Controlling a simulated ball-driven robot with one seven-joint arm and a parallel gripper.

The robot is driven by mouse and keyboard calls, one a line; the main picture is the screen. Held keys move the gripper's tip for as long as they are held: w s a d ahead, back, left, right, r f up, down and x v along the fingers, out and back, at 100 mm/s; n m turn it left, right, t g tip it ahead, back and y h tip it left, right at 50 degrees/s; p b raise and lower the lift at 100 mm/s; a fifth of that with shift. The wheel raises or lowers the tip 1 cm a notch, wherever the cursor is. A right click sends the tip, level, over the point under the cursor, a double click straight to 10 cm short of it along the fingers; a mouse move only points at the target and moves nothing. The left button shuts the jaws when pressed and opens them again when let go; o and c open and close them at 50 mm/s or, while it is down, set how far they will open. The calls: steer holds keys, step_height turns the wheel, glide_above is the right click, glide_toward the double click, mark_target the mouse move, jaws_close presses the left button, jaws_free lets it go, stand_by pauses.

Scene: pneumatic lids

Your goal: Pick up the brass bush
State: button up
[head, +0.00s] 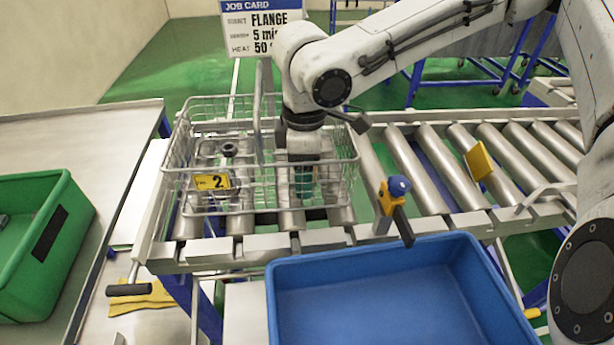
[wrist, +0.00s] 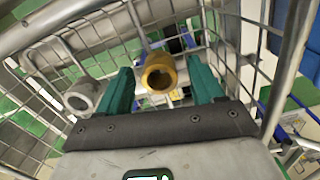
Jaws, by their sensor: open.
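The brass bush (wrist: 158,64) is a gold-coloured ring with a dark bore. In the wrist view it lies between the two green fingers of my gripper (wrist: 162,78), with a visible gap to each finger. My gripper is open and holds nothing. In the head view my gripper (head: 304,182) points down inside the right half of the wire basket (head: 258,170). The brass bush cannot be made out there, behind the gripper and wires.
A grey metal ring part (wrist: 82,97) lies left of the bush. The basket stands on a roller conveyor (head: 415,165) with a yellow "2" tag (head: 211,182) on it. A blue tray (head: 400,290) is in front, and a green crate (head: 40,240) at left.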

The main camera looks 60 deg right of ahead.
steer(key=c, duration=1.2)
steer(key=shift+c, duration=0.2)
